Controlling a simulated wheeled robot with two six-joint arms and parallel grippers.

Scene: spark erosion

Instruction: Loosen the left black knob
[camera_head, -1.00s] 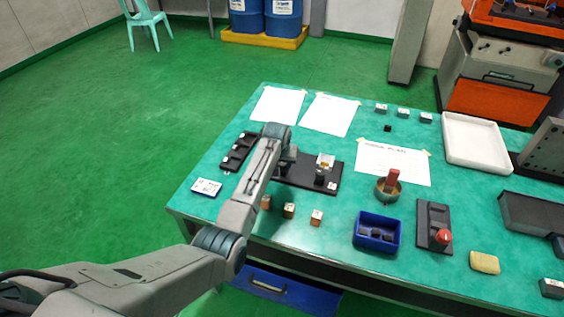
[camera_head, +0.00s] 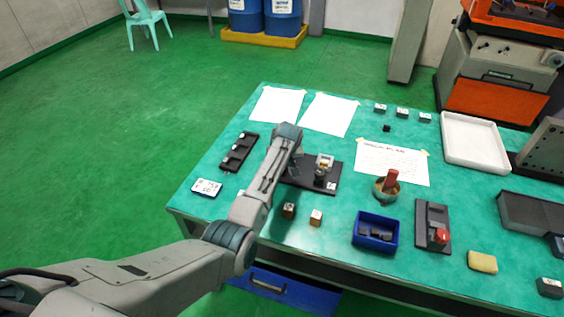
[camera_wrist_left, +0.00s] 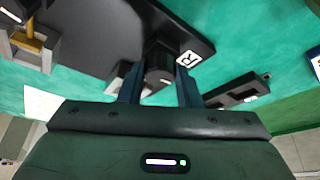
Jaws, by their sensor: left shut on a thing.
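A dark fixture plate (camera_head: 300,182) lies on the green table with a pale metal and brass block (camera_head: 325,161) on it. One black knob (camera_head: 319,178) stands on its right part. My left arm covers the plate's left part and hides my left gripper in the head view. In the left wrist view, my left gripper (camera_wrist_left: 160,78) is shut on a black knob (camera_wrist_left: 158,66), with one finger on each side of it. My right gripper is not in view.
A black slotted holder (camera_head: 238,152) lies left of the plate. A blue bin (camera_head: 376,232), a cup with a red object (camera_head: 387,188) and a red-button box (camera_head: 432,225) stand to the right.

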